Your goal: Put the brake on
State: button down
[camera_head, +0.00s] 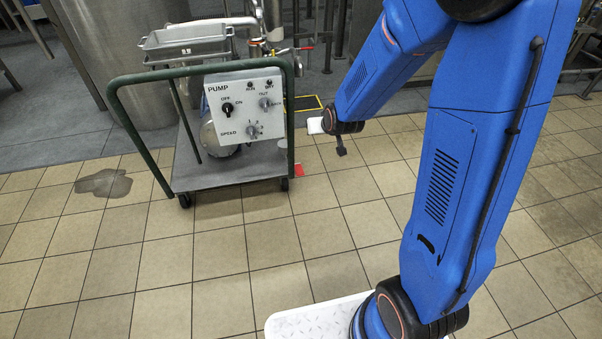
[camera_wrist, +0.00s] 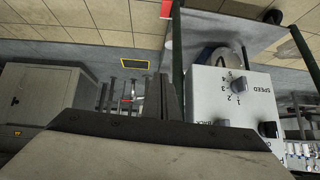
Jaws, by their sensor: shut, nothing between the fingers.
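A wheeled pump cart (camera_head: 225,172) with a green push handle (camera_head: 196,72) stands left of my arm in the head view. Its casters (camera_head: 284,184) show under the near edge. A small red piece (camera_head: 299,170) shows low at the cart's right side, near a caster. A red patch (camera_wrist: 166,8) also shows at the top of the wrist view, beside a green post. I cannot tell its position as a brake. My gripper (camera_head: 341,149) is shut and empty, right of the cart and apart from it. Its closed fingers (camera_wrist: 164,98) show in the wrist view.
A puddle (camera_head: 103,183) lies on the tiles at left. A yellow-edged floor marking (camera_head: 308,103) lies behind the cart. A steel tank (camera_head: 120,60) stands behind. The tiles in front are clear.

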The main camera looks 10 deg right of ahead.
jog(key=w+a+f+t, duration=0.1)
jog(key=w+f, duration=0.2)
jog(key=f, duration=1.1)
jog(key=w+a+f+t, duration=0.1)
jog(key=w+f, duration=0.3)
jog(key=f, duration=1)
jog(key=shift+w+a+f+t+h, duration=0.15)
jog(key=shift+a+f+t+h, duration=0.2)
jog(key=shift+t, duration=0.45)
jog(key=shift+w, duration=0.15)
send_over(301, 174)
jog(key=f, duration=0.4)
jog(key=shift+w+f, duration=0.25)
jog(key=shift+f, duration=0.05)
jog(key=shift+s+f, duration=0.2)
jog(key=shift+f, duration=0.35)
jog(key=shift+s+f, duration=0.2)
jog(key=shift+f, duration=0.3)
jog(key=shift+s+f, duration=0.15)
jog(key=shift+f, duration=0.6)
jog(key=shift+f, duration=0.15)
